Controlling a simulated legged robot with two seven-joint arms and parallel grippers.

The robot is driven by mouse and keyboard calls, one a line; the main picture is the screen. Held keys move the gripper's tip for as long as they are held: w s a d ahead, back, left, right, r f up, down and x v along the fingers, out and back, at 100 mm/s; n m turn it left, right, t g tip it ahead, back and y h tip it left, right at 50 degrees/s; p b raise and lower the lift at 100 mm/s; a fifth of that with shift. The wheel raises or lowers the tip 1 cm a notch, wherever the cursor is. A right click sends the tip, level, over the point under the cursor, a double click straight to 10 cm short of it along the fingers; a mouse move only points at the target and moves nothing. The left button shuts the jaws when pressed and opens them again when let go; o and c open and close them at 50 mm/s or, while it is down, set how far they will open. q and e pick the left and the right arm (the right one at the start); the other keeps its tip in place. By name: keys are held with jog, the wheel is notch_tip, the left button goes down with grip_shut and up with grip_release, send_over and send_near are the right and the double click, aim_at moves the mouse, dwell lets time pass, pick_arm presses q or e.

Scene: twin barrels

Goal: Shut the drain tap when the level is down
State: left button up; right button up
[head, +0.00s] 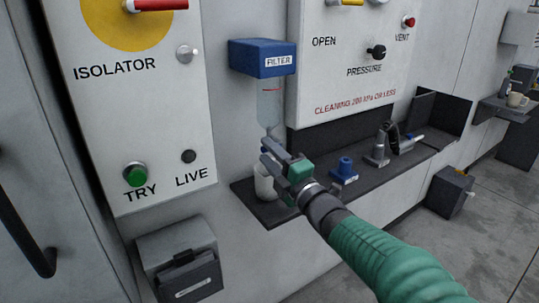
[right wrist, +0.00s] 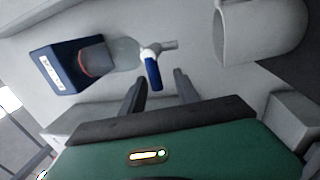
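The filter (head: 262,58) is a blue block on the wall with a clear bowl (head: 269,103) below it. A thin red line crosses the bowl; I cannot make out the liquid level. In the right wrist view the drain tap (right wrist: 152,72) has a blue lever and a pale spout at the bowl's end. My right gripper (head: 268,150) is just under the bowl and hides the tap in the head view. In the right wrist view its fingers (right wrist: 160,80) are apart and empty, with the lever's end near the gap between them. My left gripper is out of view.
A white mug (head: 264,184) stands on the dark shelf (head: 275,213) below, partly behind my gripper; it shows in the right wrist view (right wrist: 258,30). A blue fitting (head: 344,170) and grey metal parts (head: 378,152) sit further right. The isolator panel (head: 140,110) is left.

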jog(key=shift+r, duration=0.1)
jog(key=v, duration=1.7)
jog(key=shift+p, duration=0.35)
jog(key=shift+w, duration=0.1)
